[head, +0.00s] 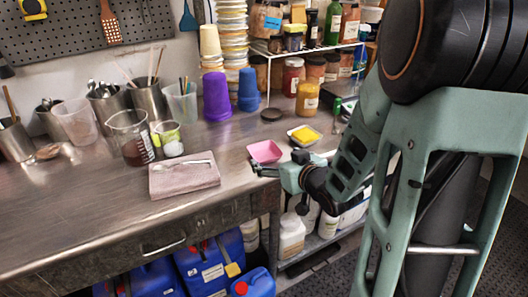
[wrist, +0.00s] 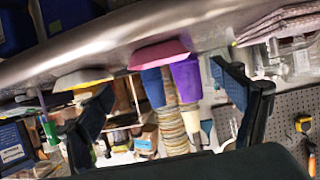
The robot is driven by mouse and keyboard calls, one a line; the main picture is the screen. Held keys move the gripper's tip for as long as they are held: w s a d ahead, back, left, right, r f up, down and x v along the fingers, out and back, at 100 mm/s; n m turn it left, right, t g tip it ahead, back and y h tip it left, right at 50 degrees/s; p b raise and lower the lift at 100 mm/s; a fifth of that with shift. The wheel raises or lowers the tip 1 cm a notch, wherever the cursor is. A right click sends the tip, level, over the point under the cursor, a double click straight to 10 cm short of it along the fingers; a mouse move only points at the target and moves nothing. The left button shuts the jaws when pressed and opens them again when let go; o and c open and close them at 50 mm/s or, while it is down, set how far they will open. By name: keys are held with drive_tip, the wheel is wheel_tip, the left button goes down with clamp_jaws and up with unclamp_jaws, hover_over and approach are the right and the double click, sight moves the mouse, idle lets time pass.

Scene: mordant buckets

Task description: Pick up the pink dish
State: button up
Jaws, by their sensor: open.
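The pink dish (head: 265,152) is a small square shallow dish near the right front edge of the metal bench. In the wrist view, which is turned over, the pink dish (wrist: 158,54) lies ahead between the two fingers' lines, apart from both. My gripper (head: 262,168) is at the bench's edge, just in front of the dish in the head view. Its dark fingers are spread wide and empty in the wrist view (wrist: 165,95).
A white dish with yellow contents (head: 304,135) sits close behind and right of the pink dish. Purple cups (head: 217,97) and blue cups (head: 248,90) stand behind. A folded pink cloth (head: 184,180) lies to the left. Jars fill a rack at the back right.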

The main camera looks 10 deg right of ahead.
sight(260, 149)
drive_tip(key=x, duration=0.3)
drive_tip(key=shift+x, duration=3.05)
drive_tip(key=shift+r, duration=0.15)
drive_tip(key=c, duration=0.9)
drive_tip(key=shift+o, duration=0.2)
